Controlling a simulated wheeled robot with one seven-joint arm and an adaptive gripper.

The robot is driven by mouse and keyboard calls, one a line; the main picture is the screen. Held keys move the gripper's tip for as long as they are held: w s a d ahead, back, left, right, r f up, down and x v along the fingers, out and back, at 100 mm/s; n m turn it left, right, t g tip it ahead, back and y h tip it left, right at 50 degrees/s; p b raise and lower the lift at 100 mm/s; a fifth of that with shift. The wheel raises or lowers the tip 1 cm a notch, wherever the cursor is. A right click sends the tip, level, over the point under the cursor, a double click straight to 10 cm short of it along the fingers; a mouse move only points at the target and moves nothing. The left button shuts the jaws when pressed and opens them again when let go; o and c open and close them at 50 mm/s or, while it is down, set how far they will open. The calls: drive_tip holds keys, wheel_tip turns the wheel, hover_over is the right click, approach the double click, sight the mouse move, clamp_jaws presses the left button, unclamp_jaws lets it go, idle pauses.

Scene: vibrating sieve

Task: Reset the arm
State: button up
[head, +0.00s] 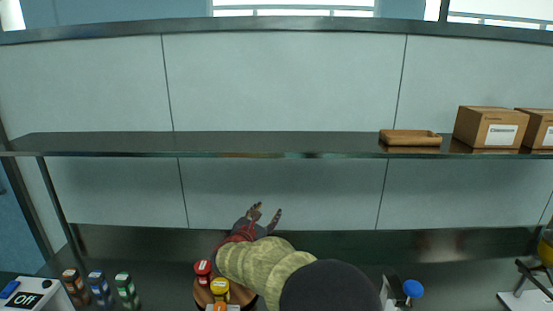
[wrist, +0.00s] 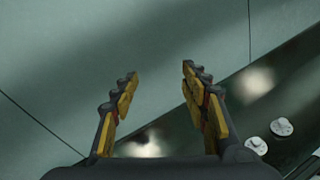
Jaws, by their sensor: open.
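My gripper (head: 266,215) is at the middle of the head view, in front of the white wall panels and below the shelf. Its two fingers are apart with nothing between them. In the wrist view my gripper (wrist: 160,82) shows its two yellow and dark fingers spread, with wall and a dark metal surface behind. My arm reaches up from the bottom of the head view and hides part of the bench.
A metal shelf (head: 270,145) spans above, holding a wooden tray (head: 410,141) and cardboard boxes (head: 490,128). Red-lidded (head: 203,269) and yellow-lidded (head: 220,288) jars stand beside my arm. A blue knob (head: 413,289) is right.

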drive_tip(key=s+d+r+m+g+h, duration=0.15)
drive_tip(key=s+d+m, duration=0.25)
drive_tip(key=d, duration=0.4)
drive_tip(key=s+d+r+m+g+h, duration=0.1)
drive_tip(key=s+d+r+m+g, duration=0.25)
drive_tip(key=d, duration=0.55)
drive_tip(key=s+d+m+g, duration=0.3)
drive_tip(key=s+d+m, duration=0.4)
drive_tip(key=s+d, duration=0.5)
drive_tip(key=s+d+f+m+g+y, duration=0.15)
drive_tip(key=s+m, duration=0.25)
drive_tip(key=s, duration=0.6)
drive_tip(key=s+m+g+y, duration=0.15)
drive_tip(key=s+m, duration=0.25)
drive_tip(key=s, duration=0.6)
drive_tip(key=s+a+f+m+y, duration=0.1)
drive_tip(key=s+a+m+y, duration=0.1)
drive_tip(key=s, duration=0.3)
drive_tip(key=s+a+f+m+y, duration=0.2)
drive_tip(key=s+a+m, duration=0.1)
drive_tip(key=s, duration=0.3)
drive_tip(key=shift+s+f+m+t, duration=0.2)
drive_tip(key=shift+f+m+t, duration=0.15)
drive_tip(key=shift+m, duration=0.3)
drive_tip(key=shift+o, duration=0.3)
